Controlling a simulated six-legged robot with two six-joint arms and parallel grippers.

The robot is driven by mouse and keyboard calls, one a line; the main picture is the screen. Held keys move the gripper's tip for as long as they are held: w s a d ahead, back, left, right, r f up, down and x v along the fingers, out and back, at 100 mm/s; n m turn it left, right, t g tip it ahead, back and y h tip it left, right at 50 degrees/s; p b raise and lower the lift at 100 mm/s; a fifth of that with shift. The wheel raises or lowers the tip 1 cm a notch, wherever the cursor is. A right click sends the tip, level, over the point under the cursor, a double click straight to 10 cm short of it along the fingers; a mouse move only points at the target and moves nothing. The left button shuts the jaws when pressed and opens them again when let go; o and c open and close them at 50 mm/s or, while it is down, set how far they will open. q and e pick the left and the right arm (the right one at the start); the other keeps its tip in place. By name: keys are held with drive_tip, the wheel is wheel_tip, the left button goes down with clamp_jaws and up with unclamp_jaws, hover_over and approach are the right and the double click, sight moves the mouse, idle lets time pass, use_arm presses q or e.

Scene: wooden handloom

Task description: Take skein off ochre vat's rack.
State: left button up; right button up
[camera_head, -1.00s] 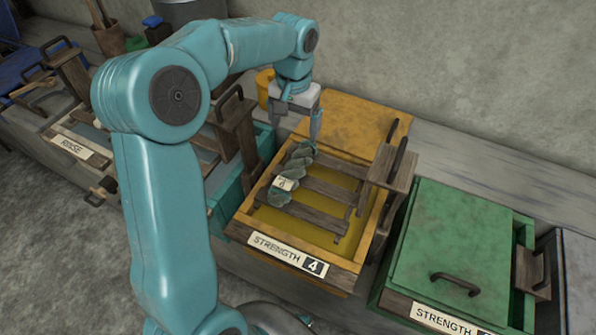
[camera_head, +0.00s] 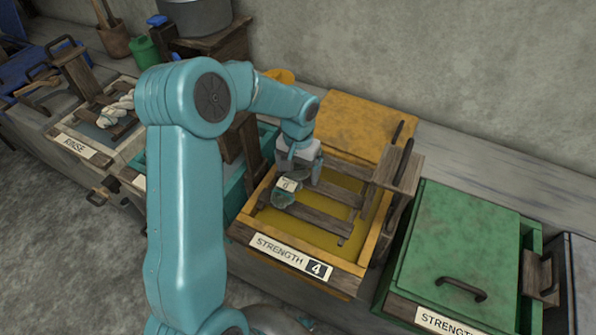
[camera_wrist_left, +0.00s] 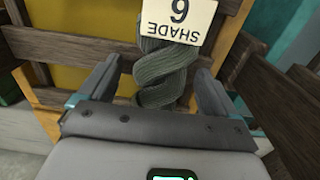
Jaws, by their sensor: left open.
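The ochre vat (camera_head: 331,265) is open and holds yellow liquid, with a wooden slatted rack (camera_head: 318,218) across it. A dark green twisted skein (camera_head: 284,199) with a pale tag lies on the rack's left side. In the left wrist view the skein (camera_wrist_left: 166,72) runs between the fingers, and its tag (camera_wrist_left: 178,18) reads SHADE 6. My left gripper (camera_head: 299,178) is open over the skein's far part and hides that part in the head view. In the wrist view my left gripper (camera_wrist_left: 150,85) has one finger on each side of the skein. My right gripper is not in view.
A wooden bracket with a dark handle (camera_head: 397,170) rises at the ochre vat's right side. A closed green vat (camera_head: 452,250) stands to the right. A teal vat (camera_head: 240,178) and the rinse vat (camera_head: 82,148), with a pale skein (camera_head: 117,110), are left.

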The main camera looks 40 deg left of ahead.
use_arm(q)
drive_tip(key=c, duration=1.2)
drive_tip(key=shift+r, duration=0.15)
drive_tip(key=shift+c, duration=0.2)
